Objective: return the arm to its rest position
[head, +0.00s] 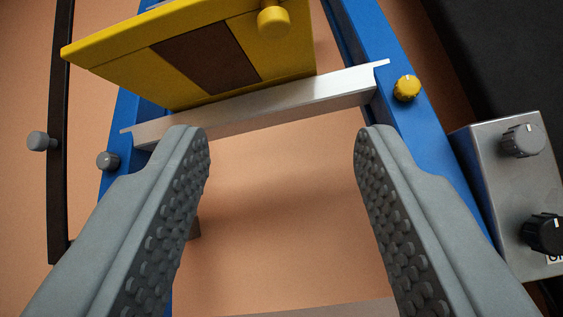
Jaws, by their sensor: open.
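My gripper (281,146) is open in the head view, with its two grey studded fingers wide apart and nothing between them. Beyond the fingertips, a pale metal crossbar (330,92) spans the two blue rails (352,38) of the gantry. A yellow plate with a brown panel (283,52) stands tilted just behind the crossbar. The plate has a round yellow knob (273,20) near its top right. The fingertips appear just short of the crossbar, but I cannot tell the exact gap. The fingers hide parts of both rails.
A grey control box (505,165) with knobs stands at the right. A yellow knob (407,88) sits on the right rail and a grey knob (108,160) by the left one. A dark upright bar (58,200) runs along the left. The orange surface (285,220) between the fingers is bare.

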